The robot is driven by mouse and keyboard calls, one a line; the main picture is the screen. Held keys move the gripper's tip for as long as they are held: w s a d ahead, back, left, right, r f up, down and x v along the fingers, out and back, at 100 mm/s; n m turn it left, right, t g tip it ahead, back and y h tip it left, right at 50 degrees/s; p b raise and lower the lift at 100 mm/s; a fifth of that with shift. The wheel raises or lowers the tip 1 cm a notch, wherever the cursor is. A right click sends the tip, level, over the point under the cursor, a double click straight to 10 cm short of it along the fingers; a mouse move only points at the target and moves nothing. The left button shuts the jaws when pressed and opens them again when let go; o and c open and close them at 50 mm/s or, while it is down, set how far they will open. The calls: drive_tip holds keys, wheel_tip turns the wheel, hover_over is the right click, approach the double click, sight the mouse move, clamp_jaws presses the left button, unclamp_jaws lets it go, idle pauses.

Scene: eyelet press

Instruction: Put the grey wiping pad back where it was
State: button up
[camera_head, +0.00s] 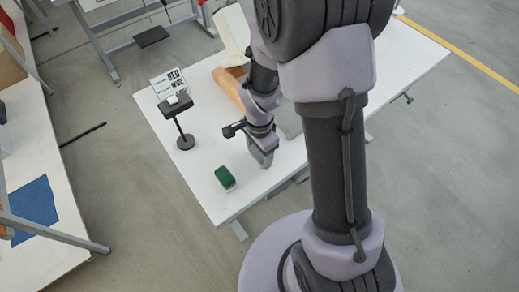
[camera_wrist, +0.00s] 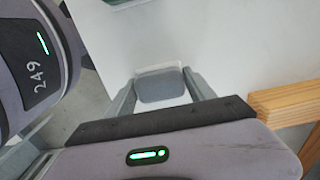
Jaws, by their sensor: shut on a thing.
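The grey wiping pad (camera_wrist: 160,86) is between the two fingers of my gripper (camera_wrist: 161,92) in the wrist view, with a pale strip along its far edge. My gripper is shut on it. In the head view my gripper (camera_head: 263,160) points down over the near part of the white table (camera_head: 205,190). The pad is hard to make out there, and I cannot tell whether it touches the table.
A green block (camera_head: 225,177) lies left of my gripper. A black stand (camera_head: 180,125) with a sign (camera_head: 170,82) stands farther left. An orange-brown wooden piece (camera_head: 230,85) lies behind my arm; wood (camera_wrist: 290,100) also shows in the wrist view.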

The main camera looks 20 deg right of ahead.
drive_tip(key=shift+s+a+r, duration=0.1)
drive_tip(key=shift+s, duration=0.1)
drive_tip(key=o, duration=1.8)
drive_tip(key=shift+c, duration=0.2)
wheel_tip(320, 180, up, 12)
drive_tip(key=p, duration=0.6)
wheel_tip(320, 180, up, 8)
drive_tip(key=n+t, duration=0.2)
hover_over(257, 156)
drive_tip(key=s+a+r+n+t+y, duration=0.2)
drive_tip(key=s+a+r+n+t, duration=0.1)
drive_tip(key=s+r+n, duration=0.5)
drive_tip(key=s+r, duration=0.3)
drive_tip(key=r, duration=0.1)
drive_tip(key=shift+s+r+t, duration=0.25)
drive_tip(key=shift+r+t, duration=0.15)
